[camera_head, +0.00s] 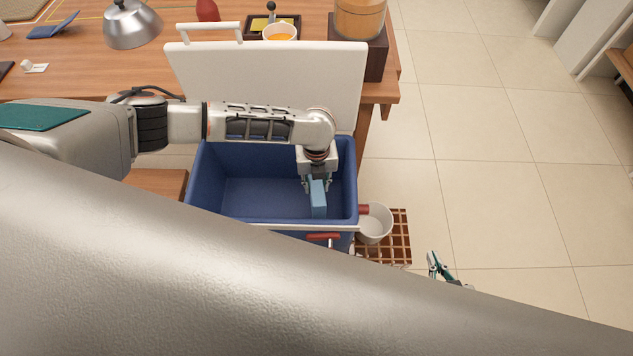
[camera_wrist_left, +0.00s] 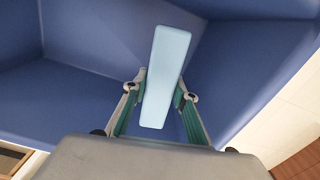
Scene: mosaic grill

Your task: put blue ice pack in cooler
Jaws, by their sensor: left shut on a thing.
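The blue ice pack (camera_head: 318,198) is a light blue block held in my left gripper (camera_head: 317,182), inside the outline of the cooler near its right end. The left wrist view shows the ice pack (camera_wrist_left: 165,78) between the two fingers of the left gripper (camera_wrist_left: 161,98), with the blue cooler walls around it. Whether it touches the cooler floor I cannot tell. The cooler (camera_head: 345,180) is dark blue, empty otherwise where visible, with its white lid (camera_head: 270,75) raised at the back. My right gripper (camera_head: 438,265) shows only partly at the lower right, outside the cooler.
A white bucket (camera_head: 375,226) stands on a wooden grid right of the cooler. The tiled floor (camera_head: 490,130) at right is clear.

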